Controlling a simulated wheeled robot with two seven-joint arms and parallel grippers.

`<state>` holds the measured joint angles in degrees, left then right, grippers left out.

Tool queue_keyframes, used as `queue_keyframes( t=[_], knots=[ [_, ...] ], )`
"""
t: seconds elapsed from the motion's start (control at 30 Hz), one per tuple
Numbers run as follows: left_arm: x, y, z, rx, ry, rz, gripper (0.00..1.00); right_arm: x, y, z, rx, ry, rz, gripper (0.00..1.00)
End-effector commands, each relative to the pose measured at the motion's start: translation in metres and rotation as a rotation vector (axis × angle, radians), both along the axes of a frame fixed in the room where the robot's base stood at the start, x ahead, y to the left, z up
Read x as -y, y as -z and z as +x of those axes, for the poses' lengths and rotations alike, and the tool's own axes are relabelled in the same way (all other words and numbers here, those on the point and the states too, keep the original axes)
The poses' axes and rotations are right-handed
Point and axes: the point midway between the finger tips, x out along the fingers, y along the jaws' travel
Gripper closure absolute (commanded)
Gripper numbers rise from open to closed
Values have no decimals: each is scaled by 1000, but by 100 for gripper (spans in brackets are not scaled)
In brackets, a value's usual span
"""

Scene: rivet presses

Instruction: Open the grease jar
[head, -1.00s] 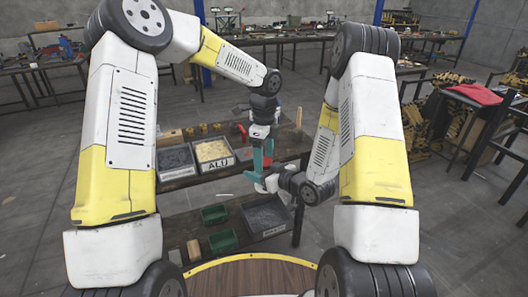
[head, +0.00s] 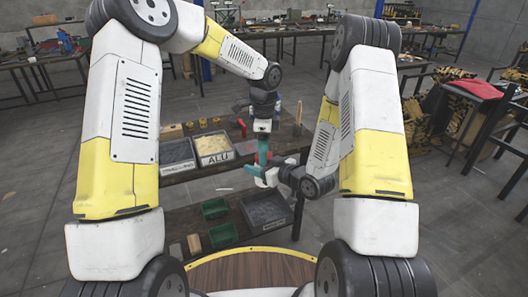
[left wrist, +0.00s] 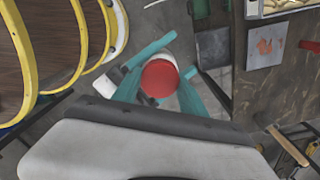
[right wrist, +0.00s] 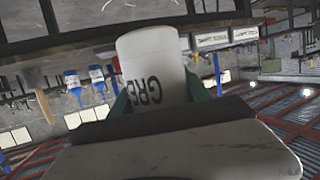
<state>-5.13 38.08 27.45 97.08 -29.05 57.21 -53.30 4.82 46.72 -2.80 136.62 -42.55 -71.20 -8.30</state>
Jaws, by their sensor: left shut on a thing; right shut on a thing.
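The grease jar is a white cylinder with dark lettering reading "GRE" (right wrist: 150,65) in the right wrist view, where the picture is turned over. It shows small in the head view (head: 272,177). My right gripper (right wrist: 158,97) is shut on the jar's sides. The red lid (left wrist: 159,78) shows in the left wrist view, with white jar body just beyond it. My left gripper (left wrist: 152,85) points down from above, its teal fingers shut on the lid. It also shows in the head view (head: 263,155). Whether the lid is seated or lifted I cannot tell.
A workbench behind holds grey bins, one marked ALU (head: 214,149), and several yellow pieces. On its lower shelf are green bins (head: 222,235) and a dark-filled grey bin (head: 267,213). A round wooden top with a yellow rim (head: 250,272) is in front of me.

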Motion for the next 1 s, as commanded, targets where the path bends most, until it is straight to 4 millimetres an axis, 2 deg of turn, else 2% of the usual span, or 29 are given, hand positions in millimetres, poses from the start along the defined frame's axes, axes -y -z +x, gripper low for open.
queue_keyframes(
  t=[0.13,0.17,0.27,0.6,0.93,1.0],
  knots=[
    [0,0,0,1,2,0,99,0,0,0,1,-1,0,100],
    [0,0,0,1,2,0,46,0,0,0,1,-1,0,100],
    [0,0,0,1,3,0,29,0,0,0,1,-1,1,100],
    [0,-3,0,1,4,-1,29,0,-1,0,1,0,0,100],
    [0,-42,1,3,4,-1,29,0,0,0,1,0,1,100],
    [1,-46,1,2,10,-1,31,0,0,0,1,0,1,100]
  ],
)
